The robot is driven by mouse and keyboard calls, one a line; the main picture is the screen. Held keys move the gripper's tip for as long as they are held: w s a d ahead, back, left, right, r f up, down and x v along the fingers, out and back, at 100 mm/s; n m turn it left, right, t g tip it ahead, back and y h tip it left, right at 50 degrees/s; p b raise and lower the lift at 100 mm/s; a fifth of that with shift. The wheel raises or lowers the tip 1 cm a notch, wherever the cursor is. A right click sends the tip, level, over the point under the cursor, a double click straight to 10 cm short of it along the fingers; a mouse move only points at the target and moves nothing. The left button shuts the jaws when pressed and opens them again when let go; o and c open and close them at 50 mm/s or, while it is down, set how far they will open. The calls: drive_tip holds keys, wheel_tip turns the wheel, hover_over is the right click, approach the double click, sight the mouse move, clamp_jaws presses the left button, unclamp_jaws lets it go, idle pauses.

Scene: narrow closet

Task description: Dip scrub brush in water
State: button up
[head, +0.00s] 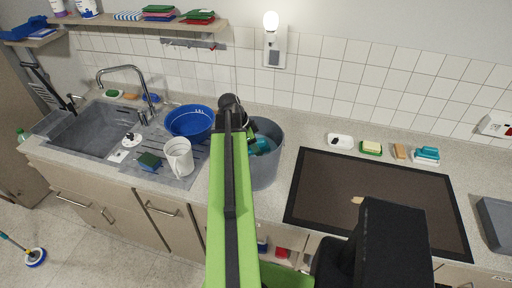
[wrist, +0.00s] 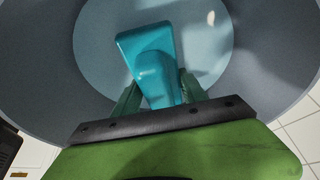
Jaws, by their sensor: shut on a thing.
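The teal scrub brush (wrist: 150,58) is in my gripper (wrist: 158,92), with a green finger on each side of its handle. It also shows in the head view (head: 262,146), partly hidden by my arm. A grey bucket (head: 266,178) stands on the counter, and my gripper reaches into its mouth. In the wrist view the bucket wall (wrist: 92,52) surrounds the brush. A paler, round surface with a bright glint, which looks like water (wrist: 207,62), lies beneath the brush. I cannot tell whether the brush touches it.
Left of the bucket are a blue basin (head: 189,122), a white mug (head: 179,158) and a sink (head: 85,132). A tiled wall (head: 345,75) rises behind the counter.

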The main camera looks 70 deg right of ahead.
drive_tip(key=shift+r, duration=0.1)
idle(0.4)
wheel_tip(320, 180, up, 9)
drive_tip(key=p, duration=0.9)
idle(2.5)
wheel_tip(320, 180, up, 5)
drive_tip(key=p, duration=0.5)
drive_tip(key=shift+r, duration=0.2)
drive_tip(key=shift+s, duration=0.1)
